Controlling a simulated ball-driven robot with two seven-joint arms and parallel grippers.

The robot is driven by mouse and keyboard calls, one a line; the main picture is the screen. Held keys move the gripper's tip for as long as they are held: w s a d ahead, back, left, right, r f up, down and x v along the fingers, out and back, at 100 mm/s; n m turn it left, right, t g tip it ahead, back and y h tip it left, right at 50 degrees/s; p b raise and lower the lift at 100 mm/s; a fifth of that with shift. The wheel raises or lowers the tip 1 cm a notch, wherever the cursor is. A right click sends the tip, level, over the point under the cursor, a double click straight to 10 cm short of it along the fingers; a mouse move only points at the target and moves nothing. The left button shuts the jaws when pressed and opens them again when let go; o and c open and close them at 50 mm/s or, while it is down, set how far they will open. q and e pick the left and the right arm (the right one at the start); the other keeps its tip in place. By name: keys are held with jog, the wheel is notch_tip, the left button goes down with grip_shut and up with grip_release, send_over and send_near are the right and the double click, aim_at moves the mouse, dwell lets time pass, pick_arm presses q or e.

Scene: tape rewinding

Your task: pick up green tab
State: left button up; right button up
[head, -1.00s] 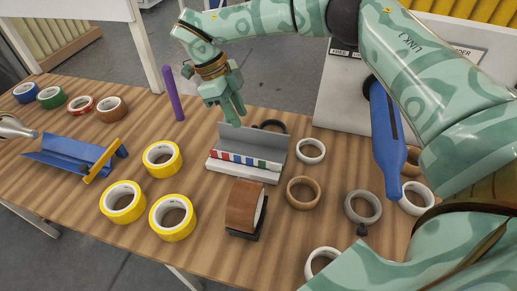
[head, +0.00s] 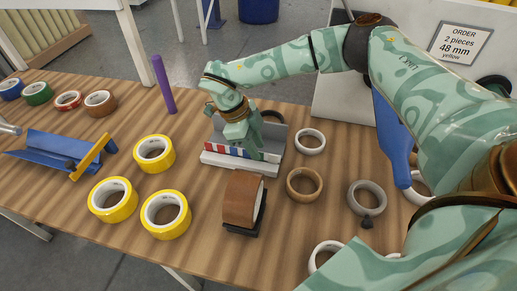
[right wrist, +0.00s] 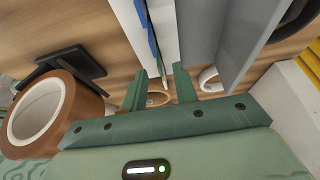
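A grey and white holder (head: 240,166) stands mid-table with a row of small red, white and blue tabs (head: 222,149) in it. My right gripper (head: 252,150) is down over the right part of this row, fingers pointing down, and covers that end, so I cannot make out the green tab in the head view. In the right wrist view a narrow green and blue strip (right wrist: 146,22) runs along the holder, beyond the fingers. The right fingers (right wrist: 162,85) are apart there, with nothing clearly held between them. My left gripper is not in view.
A brown tape roll on a dark stand (head: 241,200) is close in front of the holder. Yellow rolls (head: 112,200) lie left. A white roll (head: 310,141) and a tan ring (head: 304,184) lie right. A purple stick (head: 163,85) stands behind left.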

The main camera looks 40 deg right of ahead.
jog(key=shift+x, duration=0.8)
jog(key=shift+r, duration=0.1)
grip_shut()
notch_tip(320, 180, up, 10)
jog(key=p, duration=0.3)
